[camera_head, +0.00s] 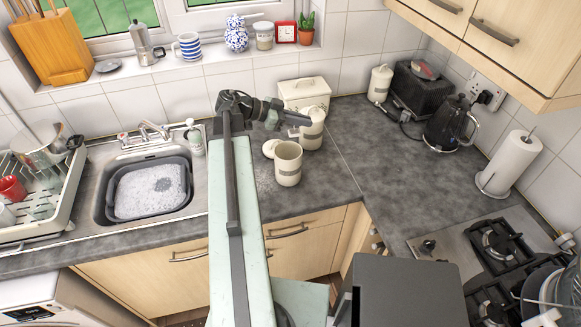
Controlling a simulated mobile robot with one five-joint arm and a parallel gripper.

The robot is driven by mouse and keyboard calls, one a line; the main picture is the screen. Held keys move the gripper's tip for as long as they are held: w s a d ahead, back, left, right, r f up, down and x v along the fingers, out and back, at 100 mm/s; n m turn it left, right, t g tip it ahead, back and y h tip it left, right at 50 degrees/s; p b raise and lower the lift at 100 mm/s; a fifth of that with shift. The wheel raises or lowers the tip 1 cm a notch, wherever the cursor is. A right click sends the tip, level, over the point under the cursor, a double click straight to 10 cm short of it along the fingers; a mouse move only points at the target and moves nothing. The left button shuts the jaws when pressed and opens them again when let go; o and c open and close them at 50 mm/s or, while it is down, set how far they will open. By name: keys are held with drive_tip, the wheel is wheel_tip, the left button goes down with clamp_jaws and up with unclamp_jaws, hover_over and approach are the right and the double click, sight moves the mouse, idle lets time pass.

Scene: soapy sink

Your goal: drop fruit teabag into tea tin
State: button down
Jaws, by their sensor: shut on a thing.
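An open cream tin (288,168) stands on the dark worktop, its round lid (271,148) off beside it at the upper left. A second cream tin (313,130) with its lid on stands just behind it, to the right. Labels are too small to read, so I cannot tell for sure which is the tea tin. My gripper (303,119) points right, above and behind the open tin, in front of the lidded one in the picture. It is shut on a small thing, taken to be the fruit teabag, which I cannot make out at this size.
A cream bread bin (304,93) stands against the wall behind my gripper. The sink (148,190) with a soapy basin is at left, beside the dish rack (38,200). A kettle (449,123), toaster (415,88) and hob (495,255) are at right.

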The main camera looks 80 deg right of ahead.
sight(294, 128)
drive_tip(key=f+b, duration=0.3)
drive_tip(key=b, duration=0.1)
drive_tip(key=shift+w+a+f+m+y, duration=0.1)
drive_tip(key=shift+a+f+m+y, duration=0.15)
drive_tip(key=shift+f+m+y, duration=0.15)
drive_tip(key=shift+r, duration=0.15)
drive_tip(key=c, duration=1.5)
unclamp_jaws()
